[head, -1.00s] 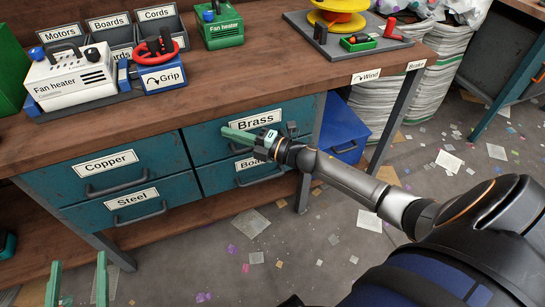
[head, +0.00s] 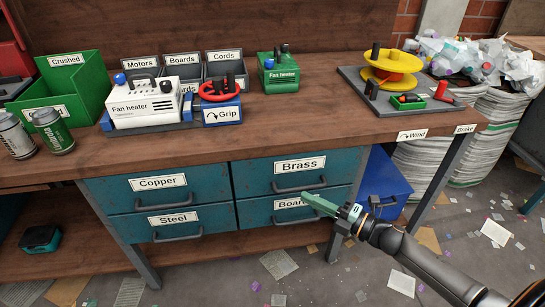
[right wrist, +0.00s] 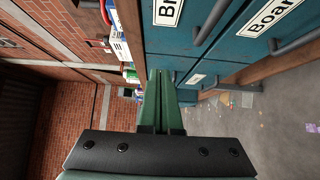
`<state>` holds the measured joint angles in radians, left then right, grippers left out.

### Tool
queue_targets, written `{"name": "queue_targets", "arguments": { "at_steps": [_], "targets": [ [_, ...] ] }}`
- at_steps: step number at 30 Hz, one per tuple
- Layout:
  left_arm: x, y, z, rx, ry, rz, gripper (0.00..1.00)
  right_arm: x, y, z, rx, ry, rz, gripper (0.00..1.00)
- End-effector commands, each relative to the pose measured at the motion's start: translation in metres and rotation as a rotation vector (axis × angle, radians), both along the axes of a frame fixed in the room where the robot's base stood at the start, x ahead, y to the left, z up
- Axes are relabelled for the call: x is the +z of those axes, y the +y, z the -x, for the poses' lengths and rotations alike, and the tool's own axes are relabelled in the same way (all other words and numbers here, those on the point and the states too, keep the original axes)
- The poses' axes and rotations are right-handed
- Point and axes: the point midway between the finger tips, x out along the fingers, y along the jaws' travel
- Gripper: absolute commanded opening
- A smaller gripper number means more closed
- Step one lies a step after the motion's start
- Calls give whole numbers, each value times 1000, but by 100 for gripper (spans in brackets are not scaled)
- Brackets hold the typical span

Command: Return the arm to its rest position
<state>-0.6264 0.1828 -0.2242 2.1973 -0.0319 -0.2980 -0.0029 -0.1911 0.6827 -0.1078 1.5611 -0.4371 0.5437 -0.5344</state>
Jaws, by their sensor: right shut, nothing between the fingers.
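My right gripper (head: 312,203) has green fingers and is shut and empty. It is in front of the Boards drawer (head: 258,212), at the right end of the teal drawer unit, below the Brass drawer (head: 290,178). My right arm (head: 430,265) reaches in from the lower right. In the right wrist view the shut fingers (right wrist: 160,95) point ahead along the drawer fronts, with nothing between them. My left gripper is not in the head view now.
The wooden workbench (head: 250,130) runs above the drawers. It carries a white fan heater (head: 145,105), a green fan heater (head: 278,75), a green Crushed bin (head: 80,85), cans and a yellow reel (head: 392,70). A blue bin (head: 385,185) stands under the bench. Scraps litter the floor.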

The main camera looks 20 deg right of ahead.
Motion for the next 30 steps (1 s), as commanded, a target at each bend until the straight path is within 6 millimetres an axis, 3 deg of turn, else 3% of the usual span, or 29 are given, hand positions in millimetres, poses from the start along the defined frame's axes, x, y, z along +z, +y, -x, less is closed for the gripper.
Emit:
{"name": "queue_targets", "arguments": {
  "at_steps": [5, 8, 15, 24, 30],
  "targets": [
    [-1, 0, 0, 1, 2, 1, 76, -2, 5, 2, -9, 15, -27, 0],
    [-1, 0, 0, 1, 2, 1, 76, -8, 25, 12, -51, 86, -154, 0],
    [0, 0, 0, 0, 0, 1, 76, -22, 96, 59, -266, 457, -745, 0],
    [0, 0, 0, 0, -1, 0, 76, -17, 151, 117, -475, 863, -1312, 0],
    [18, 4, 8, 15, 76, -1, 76, -1, 145, 123, -535, 909, -1286, 0]
  ]
}}
